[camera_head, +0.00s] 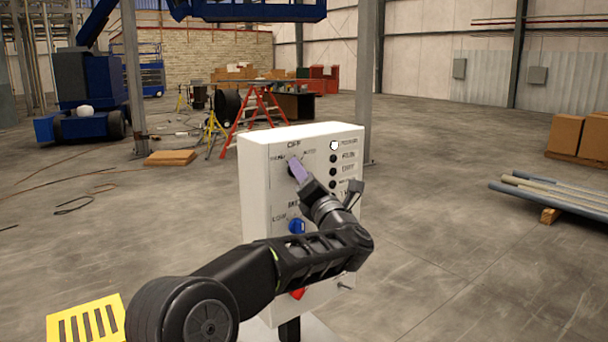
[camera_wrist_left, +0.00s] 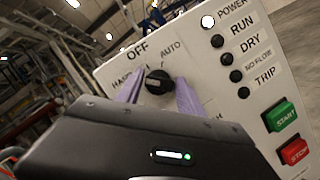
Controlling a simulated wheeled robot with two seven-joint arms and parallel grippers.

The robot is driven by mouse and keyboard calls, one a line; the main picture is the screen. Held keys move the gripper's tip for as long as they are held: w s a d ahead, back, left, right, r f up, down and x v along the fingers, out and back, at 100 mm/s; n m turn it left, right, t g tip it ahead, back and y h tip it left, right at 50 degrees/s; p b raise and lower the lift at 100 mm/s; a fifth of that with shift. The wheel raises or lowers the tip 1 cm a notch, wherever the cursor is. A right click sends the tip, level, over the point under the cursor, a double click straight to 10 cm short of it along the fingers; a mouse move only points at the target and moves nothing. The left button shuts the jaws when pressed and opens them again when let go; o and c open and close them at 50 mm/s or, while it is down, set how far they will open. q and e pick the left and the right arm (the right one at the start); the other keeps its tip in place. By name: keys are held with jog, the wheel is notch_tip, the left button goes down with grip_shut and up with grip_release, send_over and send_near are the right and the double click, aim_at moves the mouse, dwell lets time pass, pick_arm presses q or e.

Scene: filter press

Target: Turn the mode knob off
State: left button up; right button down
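The black mode knob (camera_wrist_left: 158,82) is on a white control panel (camera_head: 262,205), with HAND, OFF and AUTO printed around it. It carries a small light mark, but I cannot tell surely which label it points to. My left gripper (camera_wrist_left: 158,97) has its two purple fingers one on each side of the knob, with visible gaps beside it. In the head view the left gripper (camera_head: 299,171) reaches the panel's upper part and hides most of the knob. My right gripper is not in view.
Below the knob are a blue selector (camera_head: 296,226) and a red control (camera_head: 298,294), partly behind my arm. Right of the knob are indicator lamps (camera_wrist_left: 222,59), a green START button (camera_wrist_left: 280,114) and a red STOP button (camera_wrist_left: 294,151). Open floor surrounds the panel.

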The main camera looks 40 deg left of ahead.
pick_arm(q)
grip_shut()
jog(key=shift+m, duration=0.3)
jog(key=shift+r+m+h+p, duration=0.1)
jog(key=shift+m+h+p, duration=0.85)
jog(key=shift+m+p, duration=0.95)
jog(key=shift+m+h+p, duration=0.95)
jog(key=shift+m+p, duration=0.15)
jog(key=shift+m, duration=1.6)
jog(key=shift+o, duration=2)
grip_release()
